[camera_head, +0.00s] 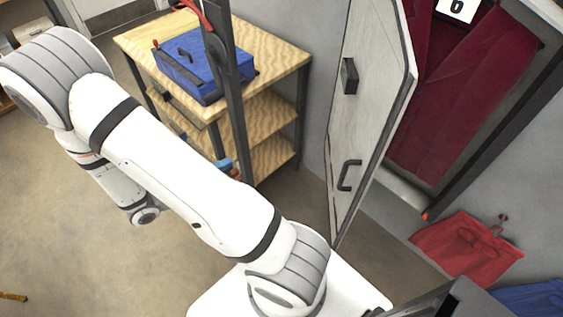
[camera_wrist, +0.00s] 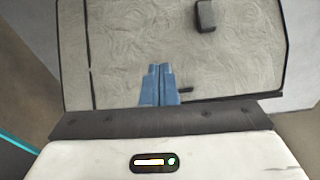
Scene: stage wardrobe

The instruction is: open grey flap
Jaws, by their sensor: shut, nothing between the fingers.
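The grey flap (camera_head: 372,100) is a tall pale panel with dark edges. In the head view it stands swung out at an angle from a compartment with dark red cloth (camera_head: 455,85) inside. A black bar handle (camera_head: 349,175) is low on its face and a black block (camera_head: 349,76) is higher up. In the wrist view the flap (camera_wrist: 130,45) fills the upper picture, with the block (camera_wrist: 206,16) at the top. My gripper (camera_wrist: 160,68) has blue fingers, shut and empty, in front of the flap. A dark bar beside them is partly hidden. I cannot tell if they touch.
A wooden shelf unit (camera_head: 285,50) with a blue case (camera_head: 203,68) stands left of the flap, behind a dark upright post (camera_head: 232,100). Red cloth (camera_head: 465,247) and blue cloth (camera_head: 535,298) lie at the lower right. The floor (camera_head: 90,240) at left is mostly clear.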

